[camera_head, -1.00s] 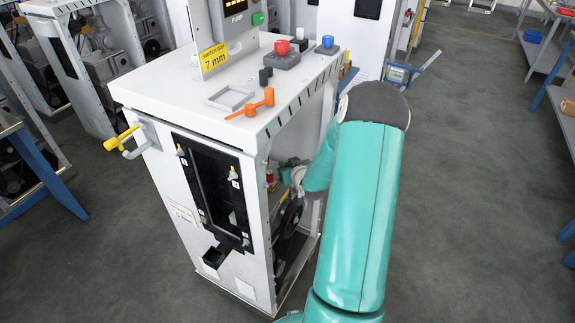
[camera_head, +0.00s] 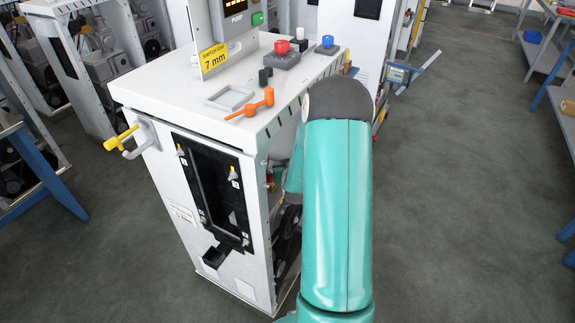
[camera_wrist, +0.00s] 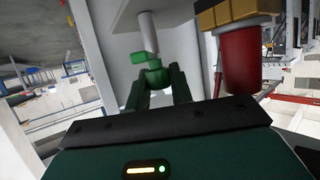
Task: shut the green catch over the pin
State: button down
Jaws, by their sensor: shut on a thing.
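In the wrist view, the green catch (camera_wrist: 154,76) sits between the tips of my gripper (camera_wrist: 156,82), with a small green piece (camera_wrist: 138,57) at its upper left. My gripper's two dark green fingers are shut on it. A light grey pin (camera_wrist: 148,32) stands in line just beyond the catch, coming from a pale panel. Whether the catch reaches around the pin cannot be told. In the head view, my teal arm reaches into the open right side of the white dispenser frame (camera_head: 185,105). My gripper, the catch and the pin are hidden there.
A red cylinder (camera_wrist: 240,62) under tan blocks (camera_wrist: 236,12) is close to the right of my fingers. A pale upright post (camera_wrist: 92,55) stands to the left. On the frame's top are an orange lever (camera_head: 252,107) and red (camera_head: 281,47) and blue buttons (camera_head: 327,41).

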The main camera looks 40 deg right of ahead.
jog(key=c, duration=1.3)
grip_release()
jog(key=shift+o, duration=0.2)
jog(key=v, duration=1.4)
